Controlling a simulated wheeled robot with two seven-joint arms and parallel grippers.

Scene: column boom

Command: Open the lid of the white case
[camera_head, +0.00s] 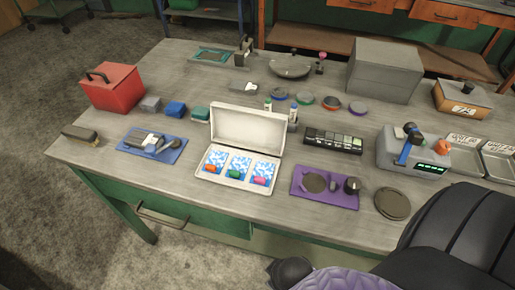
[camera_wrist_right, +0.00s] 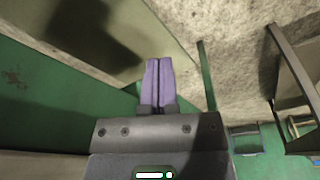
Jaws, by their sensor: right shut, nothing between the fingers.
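The white case (camera_head: 206,174) lies on the table's front half in the head view. Its lid (camera_head: 248,127) stands up at the back, leaning slightly backward, so the case is open. Inside are three blue-and-white patterned compartments, each with a small coloured item: orange, green and pink. My right gripper (camera_wrist_right: 158,64) shows in the right wrist view with its purple fingers together and nothing between them. It is away from the case, with floor and green panels beyond it. My left gripper is not in view.
Around the case are a blue mat (camera_head: 170,152) with tools, a purple mat (camera_head: 325,200), a black-and-green strip (camera_head: 333,140) and two small bottles behind the lid. A red box (camera_head: 112,90) stands at left. My dark arm covers the lower right corner.

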